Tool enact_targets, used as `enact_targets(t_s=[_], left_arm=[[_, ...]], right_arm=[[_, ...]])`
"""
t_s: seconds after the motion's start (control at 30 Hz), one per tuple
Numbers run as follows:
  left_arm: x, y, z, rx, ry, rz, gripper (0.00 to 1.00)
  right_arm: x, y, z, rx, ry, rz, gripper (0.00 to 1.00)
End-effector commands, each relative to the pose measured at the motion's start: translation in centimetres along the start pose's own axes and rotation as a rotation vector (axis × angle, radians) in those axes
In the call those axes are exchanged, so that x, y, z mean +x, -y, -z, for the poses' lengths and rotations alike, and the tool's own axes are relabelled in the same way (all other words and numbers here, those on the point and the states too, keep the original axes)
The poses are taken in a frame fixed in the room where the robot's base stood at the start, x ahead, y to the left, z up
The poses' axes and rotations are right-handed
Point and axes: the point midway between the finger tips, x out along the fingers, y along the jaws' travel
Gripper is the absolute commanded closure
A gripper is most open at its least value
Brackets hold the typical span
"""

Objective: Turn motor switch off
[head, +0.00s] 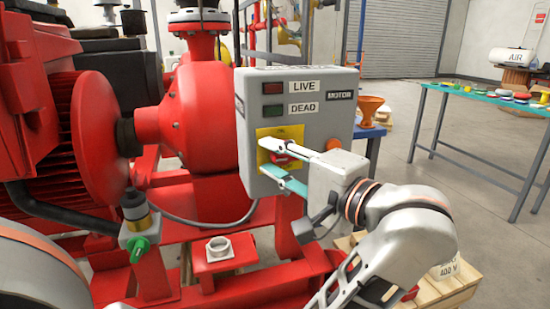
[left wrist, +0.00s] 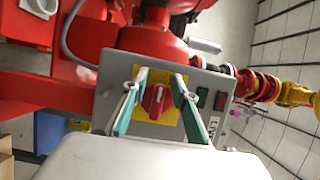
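The motor switch is a red rotary knob (head: 284,158) on a yellow plate (head: 266,134), on the front of a grey box (head: 318,118) labelled MOTOR. In the head view a finger partly hides the knob. The box has a red LIVE lamp (head: 272,88) and a green DEAD lamp (head: 273,110). My left gripper (head: 264,155) is at the plate with its fingers apart. In the left wrist view the red knob (left wrist: 154,100) sits between the two spread fingertips of the left gripper (left wrist: 156,86), with a visible gap on each side. My right gripper is not in view.
Red pump and motor casing (head: 200,120) stands left of and behind the box. A green valve handle (head: 139,248) is low at the left. An orange button (head: 333,144) is on the box. A table (head: 478,96) and a wooden pallet (head: 455,288) stand to the right, with open floor between.

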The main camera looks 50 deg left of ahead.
Motion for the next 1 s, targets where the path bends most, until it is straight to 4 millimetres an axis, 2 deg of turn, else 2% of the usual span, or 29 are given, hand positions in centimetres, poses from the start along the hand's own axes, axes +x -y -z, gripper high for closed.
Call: enact_targets(t_s=[0.13, 0.5, 0.67, 1.0], left_arm=[[-1.3, -0.1, 0.1, 0.002, -0.002, -0.002, 0.72], [-6.7, 0.0, 0.1, 0.002, -0.003, -0.001, 0.72], [-7.5, 0.0, 0.1, 0.001, -0.002, 0.000, 0.72], [-7.5, 0.0, 0.1, 0.000, -0.002, 0.000, 0.72]], right_arm=[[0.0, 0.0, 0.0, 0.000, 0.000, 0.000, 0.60], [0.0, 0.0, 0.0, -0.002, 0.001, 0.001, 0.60], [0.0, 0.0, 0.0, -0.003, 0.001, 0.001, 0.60], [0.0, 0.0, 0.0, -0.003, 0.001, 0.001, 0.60]])
